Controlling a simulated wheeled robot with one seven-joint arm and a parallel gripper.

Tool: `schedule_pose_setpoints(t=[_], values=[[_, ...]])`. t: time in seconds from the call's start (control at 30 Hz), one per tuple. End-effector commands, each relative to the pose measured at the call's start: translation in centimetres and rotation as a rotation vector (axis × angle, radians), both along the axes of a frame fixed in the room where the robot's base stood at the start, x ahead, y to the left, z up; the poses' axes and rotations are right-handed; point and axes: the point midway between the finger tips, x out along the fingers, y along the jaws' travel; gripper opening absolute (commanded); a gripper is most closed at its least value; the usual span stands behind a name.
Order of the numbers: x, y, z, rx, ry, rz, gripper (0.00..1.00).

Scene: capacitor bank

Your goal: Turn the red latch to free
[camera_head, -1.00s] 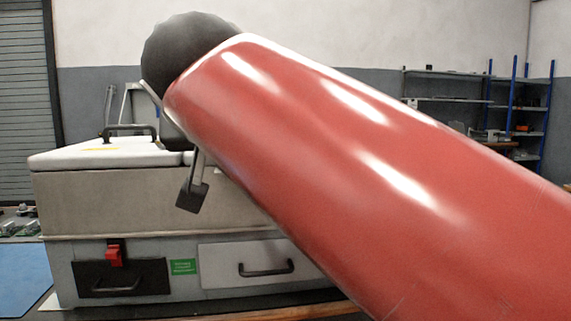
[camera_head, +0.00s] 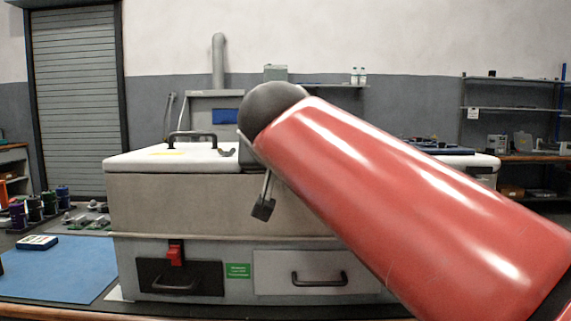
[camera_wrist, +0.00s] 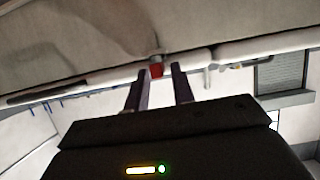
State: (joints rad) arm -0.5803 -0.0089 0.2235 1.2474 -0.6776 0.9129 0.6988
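In the head view a small red latch (camera_head: 175,256) sits at the top edge of the black drawer front (camera_head: 205,278), low on the left of the grey cabinet. My red arm covers the cabinet's right side and hides my gripper there. In the wrist view my gripper (camera_wrist: 160,72) has its two dark fingers apart with a gap between them. A small red piece (camera_wrist: 156,70) shows in that gap, beneath a grey metal bit. I cannot tell whether it is the same latch, or whether the fingers touch it.
The cabinet has a white lid with a black handle (camera_head: 192,138) and a white drawer (camera_head: 275,273) with a black handle. A dark block on a rod (camera_head: 263,208) shows below my arm's joint. A blue mat (camera_head: 60,268) lies at left.

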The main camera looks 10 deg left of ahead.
Motion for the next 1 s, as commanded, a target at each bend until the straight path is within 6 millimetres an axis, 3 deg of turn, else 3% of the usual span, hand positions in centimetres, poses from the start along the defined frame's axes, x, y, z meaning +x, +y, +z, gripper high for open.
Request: schedule_pose_setpoints(t=[0.2,0.63,1.0], values=[[-0.03,-0.01,0.01,0.000,0.000,0.000,0.00],[0.03,-0.26,0.09,0.000,0.000,0.064,0.00],[0.27,-0.76,0.14,0.005,0.000,0.323,0.00]])
